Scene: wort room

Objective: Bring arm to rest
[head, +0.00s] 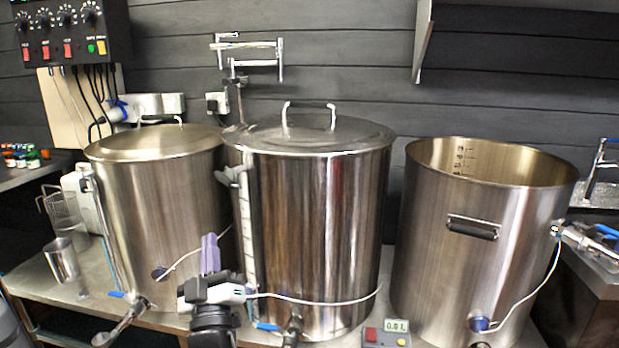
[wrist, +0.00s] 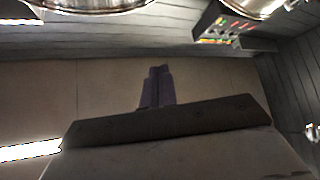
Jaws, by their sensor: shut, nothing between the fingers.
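The fingers are together and hold nothing. In the wrist view my gripper (wrist: 158,72) shows the same purple fingers side by side, with no gap and nothing between them. My arm comes up from the bottom of the head view below the gripper. I cannot tell whether the gripper touches the kettles behind it.
Three steel kettles stand on the bench: a lidded left one (head: 160,200), a lidded middle one (head: 325,220) and an open right one (head: 480,250). Valves and white cables stick out in front.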

